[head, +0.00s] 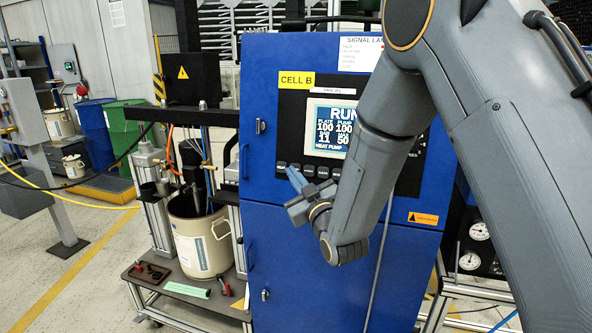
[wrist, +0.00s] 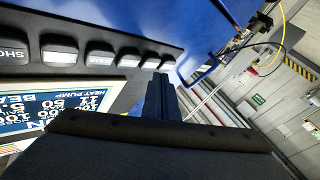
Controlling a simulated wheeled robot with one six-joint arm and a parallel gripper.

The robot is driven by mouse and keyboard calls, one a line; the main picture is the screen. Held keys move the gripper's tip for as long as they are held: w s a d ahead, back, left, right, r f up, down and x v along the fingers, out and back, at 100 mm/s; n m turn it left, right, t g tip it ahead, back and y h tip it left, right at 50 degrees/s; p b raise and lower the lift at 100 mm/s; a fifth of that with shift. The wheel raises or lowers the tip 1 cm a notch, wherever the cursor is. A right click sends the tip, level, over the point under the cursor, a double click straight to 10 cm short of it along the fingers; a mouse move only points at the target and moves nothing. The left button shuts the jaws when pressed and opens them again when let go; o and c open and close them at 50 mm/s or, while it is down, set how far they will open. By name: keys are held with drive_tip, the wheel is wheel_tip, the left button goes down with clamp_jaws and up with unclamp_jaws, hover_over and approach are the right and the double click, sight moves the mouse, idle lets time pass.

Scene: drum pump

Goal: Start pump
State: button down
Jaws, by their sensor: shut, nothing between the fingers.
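The blue control cabinet (head: 340,240) labelled CELL B carries a lit screen (head: 326,128) reading RUN, with PLATE and PUMP at 100 and HEAT PUMP at the bottom. A row of dark buttons (head: 309,170) runs below the screen; several show large in the wrist view (wrist: 100,56), mostly with unreadable labels. My gripper (head: 293,174) is shut and empty in front of the left part of that row. In the wrist view its fingertips (wrist: 160,78) lie close to the end button (wrist: 167,62); I cannot tell whether they touch it.
A beige drum (head: 198,245) stands under the pump frame left of the cabinet, on a low platform (head: 178,300). Pressure gauges (head: 470,261) are at the right. A yellow hose (head: 85,200) crosses the floor at the left. My arm covers the cabinet's right side.

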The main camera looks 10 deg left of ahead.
drive_tip(key=shift+s, duration=0.1)
drive_tip(key=s, duration=0.3)
drive_tip(key=s+r+p, duration=0.1)
drive_tip(key=shift+s+a, duration=0.2)
drive_tip(key=shift+s, duration=0.2)
idle(0.6)
drive_tip(key=s+d+f+m+g+h, duration=0.1)
drive_tip(key=d+f+m+g+h, duration=0.3)
drive_tip(key=d, duration=0.7)
drive_tip(key=d+f+m+g+h, duration=0.2)
drive_tip(key=d+f+h, duration=0.35)
drive_tip(key=d, duration=0.55)
drive_tip(key=s+d+f+m+g+h, duration=0.1)
drive_tip(key=s+d+m+g, duration=0.1)
drive_tip(key=s+d+g, duration=0.2)
drive_tip(key=s+d+f+m+g+h, duration=0.1)
drive_tip(key=s+d+f+m+g, duration=0.1)
drive_tip(key=s+d, duration=0.9)
drive_tip(key=s+m+g, duration=0.1)
drive_tip(key=s+g, duration=0.1)
drive_tip(key=s, duration=0.4)
drive_tip(key=shift+s+g, duration=0.3)
drive_tip(key=shift+s, duration=0.05)
